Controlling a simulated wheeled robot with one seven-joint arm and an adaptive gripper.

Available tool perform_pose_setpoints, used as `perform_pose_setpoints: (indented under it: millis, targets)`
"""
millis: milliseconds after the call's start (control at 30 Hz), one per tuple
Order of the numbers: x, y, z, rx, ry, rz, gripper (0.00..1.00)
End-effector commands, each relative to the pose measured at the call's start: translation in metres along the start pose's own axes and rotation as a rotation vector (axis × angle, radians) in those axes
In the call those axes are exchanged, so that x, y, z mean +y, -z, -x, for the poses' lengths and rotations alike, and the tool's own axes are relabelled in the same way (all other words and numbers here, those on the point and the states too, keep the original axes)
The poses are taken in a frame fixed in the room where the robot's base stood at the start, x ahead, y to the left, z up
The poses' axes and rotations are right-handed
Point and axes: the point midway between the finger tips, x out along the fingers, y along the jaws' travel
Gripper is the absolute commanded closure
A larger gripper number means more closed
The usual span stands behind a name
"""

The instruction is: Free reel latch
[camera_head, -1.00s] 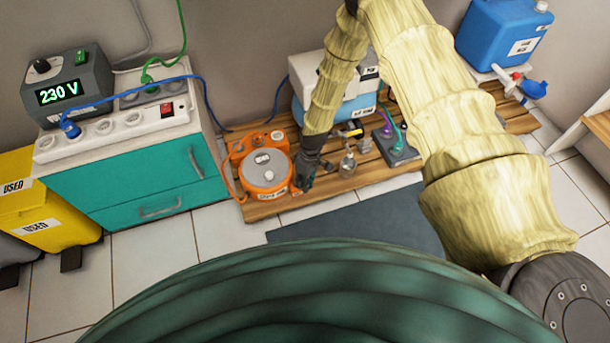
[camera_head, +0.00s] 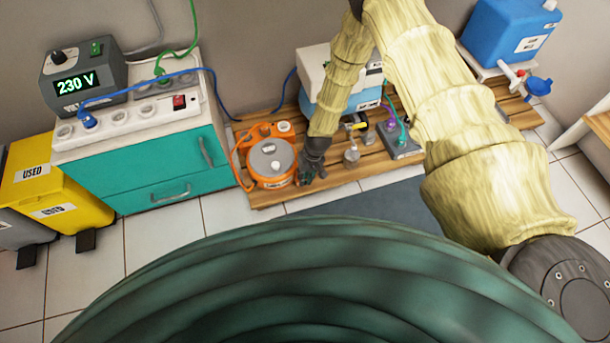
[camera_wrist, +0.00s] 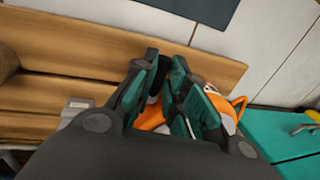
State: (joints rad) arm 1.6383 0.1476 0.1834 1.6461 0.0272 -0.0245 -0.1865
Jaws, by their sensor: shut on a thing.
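The orange cable reel (camera_head: 258,178) with a round grey top sits at the left end of the wooden pallet. My gripper (camera_head: 312,172) is low at the reel's right side, close against it. In the wrist view my gripper's dark and green fingers (camera_wrist: 168,78) are close together, with orange reel parts (camera_wrist: 150,114) showing between and beyond them. The jaws are shut on a small part at the reel's side, taken to be the reel latch. The fingers hide it almost wholly, so its position cannot be told.
The wooden pallet (camera_head: 345,178) also bears a blue and white case (camera_head: 312,68) and small devices (camera_head: 400,145). A teal cabinet (camera_head: 140,178) with a power strip stands left. Blue and orange cables run near the reel. Grey mat (camera_head: 385,210) and tiles lie in front.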

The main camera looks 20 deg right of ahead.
Motion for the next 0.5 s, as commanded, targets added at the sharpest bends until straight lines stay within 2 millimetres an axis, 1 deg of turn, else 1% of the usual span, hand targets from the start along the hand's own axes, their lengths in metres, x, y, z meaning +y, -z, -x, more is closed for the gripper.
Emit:
perform_pose_setpoints:
  millis: [400,433,500]
  targets:
    - [-0.0009,0.0017,0.0001,0.005,0.000,-0.010,1.00]
    - [-0.0009,0.0017,0.0001,0.005,0.000,-0.009,0.84]
    - [-0.0009,0.0017,0.0001,0.005,0.000,-0.009,0.71]
